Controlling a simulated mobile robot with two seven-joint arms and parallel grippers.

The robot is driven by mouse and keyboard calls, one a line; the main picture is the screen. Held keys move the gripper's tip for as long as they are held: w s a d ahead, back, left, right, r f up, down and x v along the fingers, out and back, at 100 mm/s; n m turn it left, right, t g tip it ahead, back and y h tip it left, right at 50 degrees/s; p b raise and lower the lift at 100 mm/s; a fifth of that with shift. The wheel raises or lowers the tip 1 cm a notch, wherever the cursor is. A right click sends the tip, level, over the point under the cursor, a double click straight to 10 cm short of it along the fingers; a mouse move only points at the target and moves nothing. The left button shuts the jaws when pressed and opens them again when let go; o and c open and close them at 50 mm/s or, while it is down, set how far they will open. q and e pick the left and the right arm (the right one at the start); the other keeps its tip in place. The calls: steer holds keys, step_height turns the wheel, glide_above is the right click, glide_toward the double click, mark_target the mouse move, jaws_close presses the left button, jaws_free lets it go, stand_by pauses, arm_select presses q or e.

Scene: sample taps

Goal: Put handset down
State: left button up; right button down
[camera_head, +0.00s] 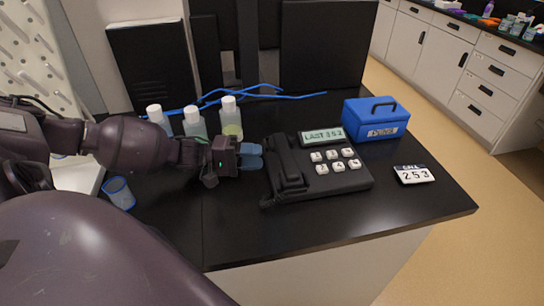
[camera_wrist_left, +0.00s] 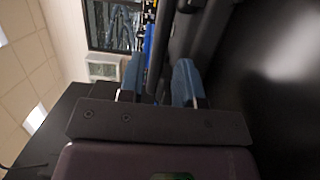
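The dark handset (camera_head: 287,165) lies along the left side of the black desk phone (camera_head: 330,190), on its cradle. The phone has a lit display (camera_head: 323,136) reading "LAST 253" and pale keys (camera_head: 337,161). My left gripper (camera_head: 258,157) is just left of the handset, its blue fingers pointing at it. In the left wrist view my left gripper (camera_wrist_left: 160,75) has its fingers apart, with a dark bar, apparently the handset (camera_wrist_left: 158,45), in line with the gap. Whether the fingers touch it cannot be told. My right gripper is not in view.
A blue box with a handle (camera_head: 375,120) stands behind right of the phone. A card reading "253" (camera_head: 413,175) lies at right. White-capped bottles (camera_head: 231,120) stand behind my left gripper, near blue cables (camera_head: 262,91). A blue mesh cup (camera_head: 119,193) is at left. The front table is clear.

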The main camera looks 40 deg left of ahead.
arm_select(q)
steer(key=shift+v, duration=2.75)
